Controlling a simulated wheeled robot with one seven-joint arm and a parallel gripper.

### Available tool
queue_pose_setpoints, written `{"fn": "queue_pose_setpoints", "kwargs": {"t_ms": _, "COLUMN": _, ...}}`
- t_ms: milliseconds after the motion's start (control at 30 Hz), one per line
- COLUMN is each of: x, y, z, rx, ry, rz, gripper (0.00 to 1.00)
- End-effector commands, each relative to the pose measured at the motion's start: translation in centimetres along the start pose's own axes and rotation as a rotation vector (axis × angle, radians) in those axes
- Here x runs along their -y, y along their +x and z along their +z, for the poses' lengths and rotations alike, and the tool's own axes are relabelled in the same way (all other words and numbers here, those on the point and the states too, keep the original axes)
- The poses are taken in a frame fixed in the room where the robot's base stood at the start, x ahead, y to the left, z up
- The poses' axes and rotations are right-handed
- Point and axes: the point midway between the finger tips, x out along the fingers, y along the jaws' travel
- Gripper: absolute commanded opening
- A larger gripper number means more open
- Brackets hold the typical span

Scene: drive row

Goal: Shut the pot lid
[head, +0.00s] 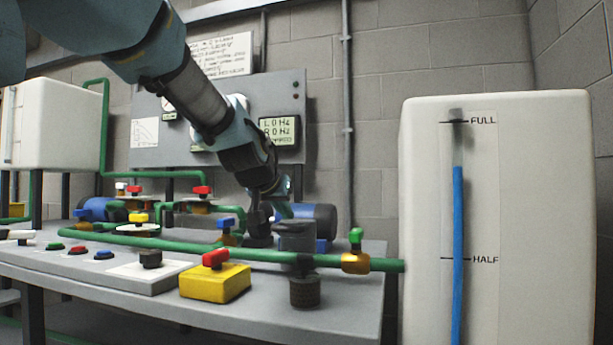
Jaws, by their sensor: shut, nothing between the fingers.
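A dark grey pot (296,238) stands on the green pipe near the right end of the bench. Its top shows as a flat dark rim, and I cannot make out clearly whether its lid is open or shut. My gripper (259,230) points down just left of and behind the pot, shut and empty. A dark flat piece (258,242) lies under the fingertips; it may be the lid, but it is too small and dark to tell. Whether the fingertips touch it is also unclear.
The green pipe (180,246) runs along the bench (345,308). A yellow box (215,282) and a dark mesh cylinder (305,292) stand in front. An orange valve with a green handle (356,258) is right of the pot. A large white tank (550,200) stands at right.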

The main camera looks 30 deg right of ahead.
Motion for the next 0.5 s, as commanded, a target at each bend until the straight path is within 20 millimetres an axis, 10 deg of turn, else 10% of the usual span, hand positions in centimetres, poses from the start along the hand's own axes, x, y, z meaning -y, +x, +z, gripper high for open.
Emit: {"fn": "queue_pose_setpoints", "kwargs": {"t_ms": 500, "x": 0.0, "y": 1.4, "z": 2.3, "rx": 0.002, "ry": 0.0, "rz": 0.0, "gripper": 0.0}}
